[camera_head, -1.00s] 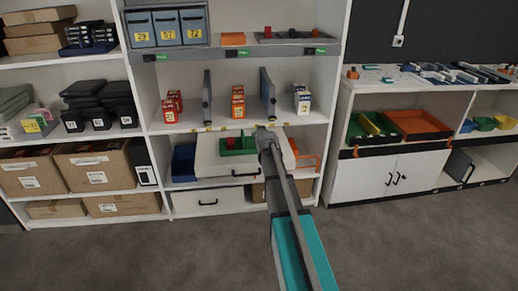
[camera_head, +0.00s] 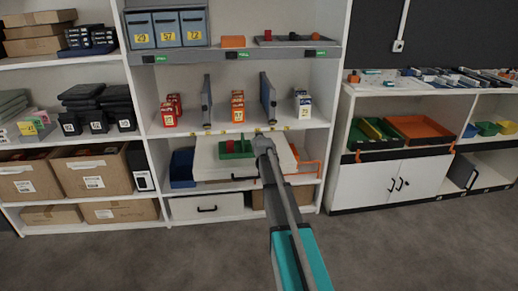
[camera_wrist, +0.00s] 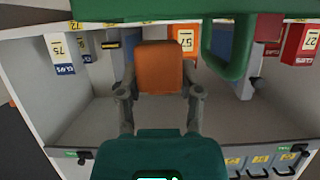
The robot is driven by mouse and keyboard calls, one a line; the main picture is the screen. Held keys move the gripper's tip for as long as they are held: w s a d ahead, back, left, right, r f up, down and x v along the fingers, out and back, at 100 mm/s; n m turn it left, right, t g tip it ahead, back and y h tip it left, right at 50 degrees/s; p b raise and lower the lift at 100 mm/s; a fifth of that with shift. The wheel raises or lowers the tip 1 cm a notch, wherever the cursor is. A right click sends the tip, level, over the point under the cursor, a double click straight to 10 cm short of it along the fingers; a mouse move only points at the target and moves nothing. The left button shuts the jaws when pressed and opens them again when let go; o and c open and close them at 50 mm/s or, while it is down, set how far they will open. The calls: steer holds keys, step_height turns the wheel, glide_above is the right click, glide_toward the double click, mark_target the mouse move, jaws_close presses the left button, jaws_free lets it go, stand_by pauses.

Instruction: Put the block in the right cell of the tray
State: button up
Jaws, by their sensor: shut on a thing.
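My gripper (camera_wrist: 160,90) is shut on an orange block (camera_wrist: 160,66), with one finger on each side of it in the wrist view. The green tray (camera_head: 237,154) stands on the white open drawer in the head view, with something small and red in its left part. My gripper (camera_head: 262,139) is at the tray's right end there, and the held block is hidden or too small to make out. Green walls of the tray (camera_wrist: 242,65) fill the top of the wrist view, close to the camera. Whether block and tray touch cannot be told.
The white drawer (camera_head: 212,171) sticks out under a shelf with several small boxes (camera_head: 238,108) and upright dividers (camera_head: 268,98). A blue bin (camera_head: 182,168) is left of the drawer and an orange frame (camera_head: 309,163) right of it. The floor in front is clear.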

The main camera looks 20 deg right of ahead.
steer(key=shift+f, duration=0.1)
steer(key=shift+w+d+f+b, duration=0.1)
steer(key=shift+w+f+b, duration=0.35)
steer(key=shift+b, duration=0.1)
steer(key=shift+f+b, duration=1.45)
steer(key=shift+f, duration=0.1)
steer(key=o, duration=0.9)
steer(key=shift+o, duration=0.2)
